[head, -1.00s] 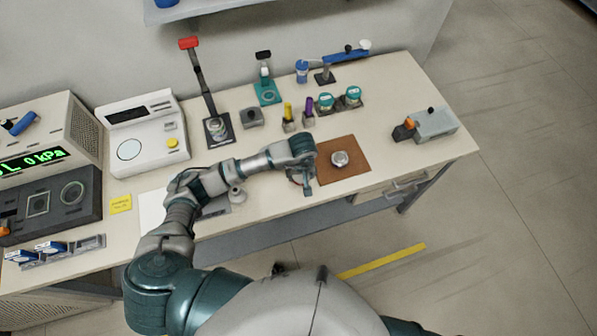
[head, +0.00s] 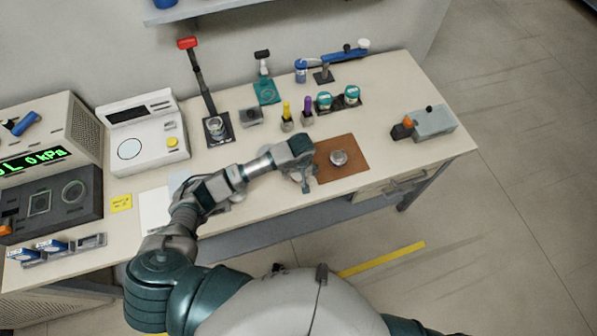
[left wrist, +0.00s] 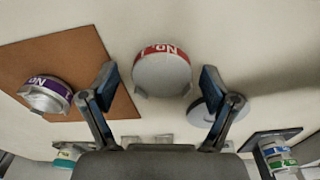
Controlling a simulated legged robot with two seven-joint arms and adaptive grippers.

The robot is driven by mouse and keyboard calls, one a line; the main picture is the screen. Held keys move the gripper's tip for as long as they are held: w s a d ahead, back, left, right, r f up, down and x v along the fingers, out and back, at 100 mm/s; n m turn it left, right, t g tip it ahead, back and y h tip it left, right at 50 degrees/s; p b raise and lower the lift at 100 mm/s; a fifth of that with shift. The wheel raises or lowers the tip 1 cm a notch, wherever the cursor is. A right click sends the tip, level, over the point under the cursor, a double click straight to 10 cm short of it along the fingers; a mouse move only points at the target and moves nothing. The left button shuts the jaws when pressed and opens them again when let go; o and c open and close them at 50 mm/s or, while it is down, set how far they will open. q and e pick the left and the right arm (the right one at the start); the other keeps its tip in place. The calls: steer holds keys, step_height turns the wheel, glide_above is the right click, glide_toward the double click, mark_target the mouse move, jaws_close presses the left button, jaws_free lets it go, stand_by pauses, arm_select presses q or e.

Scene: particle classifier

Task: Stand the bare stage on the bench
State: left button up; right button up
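In the left wrist view, a round grey piece with a red "No." label (left wrist: 162,75) lies between the fingers of my left gripper (head: 308,183), with gaps on both sides. The fingers are open and do not touch it. In the head view my gripper and arm hide this piece. A second round metal piece (head: 338,158), with a purple label in the left wrist view (left wrist: 46,94), sits on the brown mat (head: 351,177). I cannot tell which piece is the bare stage. The pale bench (head: 395,85) lies beneath. My right gripper is out of view.
A pale disc (left wrist: 201,112) lies partly behind one finger. Teal-lidded jars (head: 324,101) and small bottles stand behind the mat. A lever press (head: 216,128) stands back left. A grey box (head: 434,123) is at right; bench between it and the mat is clear.

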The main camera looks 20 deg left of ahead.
mark_target(301, 178)
arm_select(q)
steer(key=shift+d, duration=0.25)
steer(key=shift+d+r, duration=0.1)
steer(key=shift+r, duration=0.25)
steer(key=r, duration=0.6)
steer(key=shift+s+r, duration=0.3)
steer(key=shift+s, duration=0.05)
steer(key=r, duration=0.4)
steer(key=shift+s+r+b, duration=0.3)
steer(key=shift+s, duration=0.05)
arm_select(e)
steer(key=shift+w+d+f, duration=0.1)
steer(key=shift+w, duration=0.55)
